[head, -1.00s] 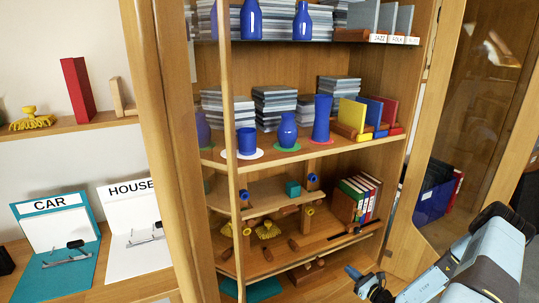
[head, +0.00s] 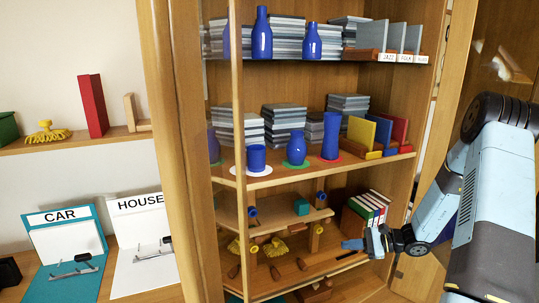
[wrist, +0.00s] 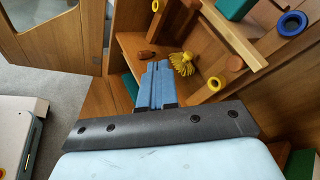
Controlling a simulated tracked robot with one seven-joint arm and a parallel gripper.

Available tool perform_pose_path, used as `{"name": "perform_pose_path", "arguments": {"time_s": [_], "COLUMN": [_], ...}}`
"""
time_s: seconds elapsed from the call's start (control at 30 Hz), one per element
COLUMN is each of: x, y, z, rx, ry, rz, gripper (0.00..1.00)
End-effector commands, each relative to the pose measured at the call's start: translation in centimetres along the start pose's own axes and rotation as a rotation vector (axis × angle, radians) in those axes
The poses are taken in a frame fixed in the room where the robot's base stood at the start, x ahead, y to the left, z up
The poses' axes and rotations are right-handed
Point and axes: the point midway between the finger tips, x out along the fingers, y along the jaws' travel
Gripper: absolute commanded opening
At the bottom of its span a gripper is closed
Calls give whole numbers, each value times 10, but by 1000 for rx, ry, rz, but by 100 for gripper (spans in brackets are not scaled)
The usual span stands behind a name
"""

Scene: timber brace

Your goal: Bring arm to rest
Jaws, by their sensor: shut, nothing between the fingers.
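My gripper (head: 353,244) is shut and empty, in front of the cabinet's lower shelf at right. Its blue fingers lie together in the wrist view (wrist: 155,84). My arm comes in from the right edge, bent at a dark joint. A wooden board (head: 275,219) spans the lower compartment on timber posts with blue and yellow rings. A teal block (head: 301,207) sits on it. I cannot tell whether the fingers touch anything.
The cabinet (head: 236,120) holds blue vases, grey stacks and coloured books. Its side panel and a glass door (head: 503,60) stand close to my arm at right. CAR (head: 63,238) and HOUSE (head: 140,232) boards stand at left. Grey floor (wrist: 55,55) is open at left in the wrist view.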

Motion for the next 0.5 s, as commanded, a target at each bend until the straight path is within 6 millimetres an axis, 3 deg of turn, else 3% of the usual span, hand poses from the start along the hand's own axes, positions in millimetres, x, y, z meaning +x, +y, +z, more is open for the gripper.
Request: {"name": "perform_pose_path", "arguments": {"time_s": [0.03, 0.5], "x": [0, -8], "y": [-4, -11], "z": [15, 127], "rx": [-34, -311], "ry": [9, 107], "rz": [40, 378], "gripper": [0, 0]}}
